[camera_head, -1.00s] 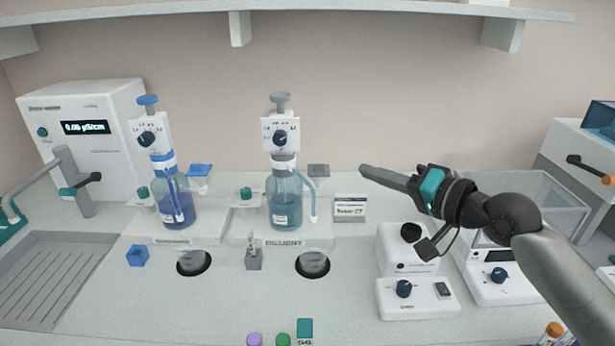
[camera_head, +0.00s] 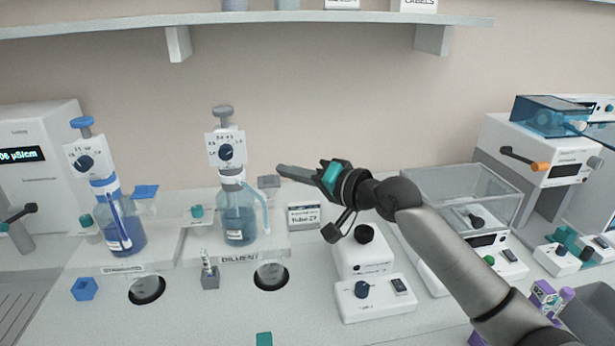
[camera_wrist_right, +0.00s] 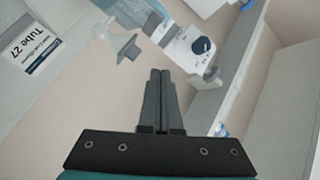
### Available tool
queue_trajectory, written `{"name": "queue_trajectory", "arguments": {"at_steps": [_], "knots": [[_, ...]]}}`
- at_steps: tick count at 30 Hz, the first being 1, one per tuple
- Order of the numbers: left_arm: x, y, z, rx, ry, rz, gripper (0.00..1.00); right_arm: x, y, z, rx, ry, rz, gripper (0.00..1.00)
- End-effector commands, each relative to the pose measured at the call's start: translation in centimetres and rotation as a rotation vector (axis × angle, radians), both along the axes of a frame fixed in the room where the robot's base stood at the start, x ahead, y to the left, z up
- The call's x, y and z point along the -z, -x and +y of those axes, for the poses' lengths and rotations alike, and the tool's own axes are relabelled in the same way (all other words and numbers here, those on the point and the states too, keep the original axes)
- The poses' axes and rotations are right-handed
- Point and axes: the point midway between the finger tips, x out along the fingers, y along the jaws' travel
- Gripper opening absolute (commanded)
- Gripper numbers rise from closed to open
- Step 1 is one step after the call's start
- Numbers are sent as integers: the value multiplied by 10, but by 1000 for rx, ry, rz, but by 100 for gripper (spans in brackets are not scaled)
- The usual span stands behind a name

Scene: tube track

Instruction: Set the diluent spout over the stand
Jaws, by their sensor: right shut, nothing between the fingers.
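The diluent bottle (camera_head: 238,214) stands on its white base behind the DILUENT label (camera_head: 240,258). Its white dispenser head (camera_head: 225,149) has a dark knob and a grey plunger. The pale blue diluent spout (camera_head: 263,208) curves down at the bottle's right side. A small grey stand (camera_head: 210,277) with a tube in it sits in front, left of a dark round hole. My right gripper (camera_head: 281,171) is shut and empty, right of the dispenser head and apart from it. The right wrist view shows its closed fingers (camera_wrist_right: 160,88) with the dispenser head (camera_wrist_right: 190,48) beyond. My left gripper is not in view.
A blue-topped bottle (camera_head: 120,222) stands at left, with a blue block (camera_head: 85,289) in front. A Tube 27 card (camera_head: 304,216), a white device (camera_head: 372,293) and a clear-walled balance (camera_head: 463,195) lie to the right. A shelf (camera_head: 250,24) runs above.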

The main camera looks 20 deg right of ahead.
Motion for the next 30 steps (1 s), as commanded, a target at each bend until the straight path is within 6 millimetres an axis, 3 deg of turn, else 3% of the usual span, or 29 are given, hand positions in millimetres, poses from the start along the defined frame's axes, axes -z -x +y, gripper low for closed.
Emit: {"name": "queue_trajectory", "arguments": {"at_steps": [4, 12, 30], "knots": [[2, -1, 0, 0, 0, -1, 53, 2, -22, 13, 0, -1, -2, 0], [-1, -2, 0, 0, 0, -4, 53, 23, -10, 39, -1, 0, 2, 0], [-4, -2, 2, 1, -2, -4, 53, 25, -9, 42, 6, 0, 1, 0]]}}
